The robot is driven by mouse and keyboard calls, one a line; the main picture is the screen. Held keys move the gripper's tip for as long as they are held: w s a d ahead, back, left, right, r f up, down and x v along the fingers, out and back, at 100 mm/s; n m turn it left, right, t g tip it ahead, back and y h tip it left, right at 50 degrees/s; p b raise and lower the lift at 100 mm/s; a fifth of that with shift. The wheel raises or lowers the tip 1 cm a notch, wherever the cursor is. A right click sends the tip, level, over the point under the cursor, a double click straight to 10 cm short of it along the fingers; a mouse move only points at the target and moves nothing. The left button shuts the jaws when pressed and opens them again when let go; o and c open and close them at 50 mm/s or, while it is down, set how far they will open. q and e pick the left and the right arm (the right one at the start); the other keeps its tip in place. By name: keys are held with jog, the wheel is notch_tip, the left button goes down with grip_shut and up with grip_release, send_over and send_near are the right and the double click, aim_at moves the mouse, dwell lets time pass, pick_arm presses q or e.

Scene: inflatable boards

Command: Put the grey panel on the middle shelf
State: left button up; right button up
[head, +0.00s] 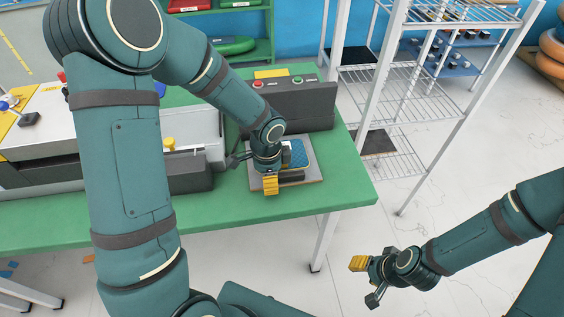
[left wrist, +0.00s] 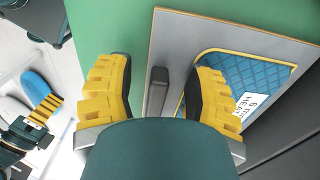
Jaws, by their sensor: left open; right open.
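The grey panel (head: 314,174) lies flat on the green table, near its front right corner. It also shows in the left wrist view (left wrist: 182,38), with a dark bar handle (left wrist: 157,86) and a blue quilted pad with yellow edging (left wrist: 262,82) on its face. My left gripper (head: 270,184) is over the panel; its open yellow fingers (left wrist: 160,80) stand either side of the handle, with gaps showing. My right gripper (head: 358,264) is open and empty over the floor. The wire rack's middle shelf (head: 402,92) is right of the table, with bare wire visible.
A dark grey control box (head: 300,106) with red and green buttons stands behind the panel. A large machine (head: 200,128) fills the table's left. The rack's posts (head: 376,85) and upper shelf (head: 462,14) bound the middle shelf. The floor before the rack is clear.

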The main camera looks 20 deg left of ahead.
pick_arm(q)
grip_shut()
notch_tip(320, 180, up, 28)
jog(key=p, duration=0.6)
jog(key=shift+p, duration=0.4)
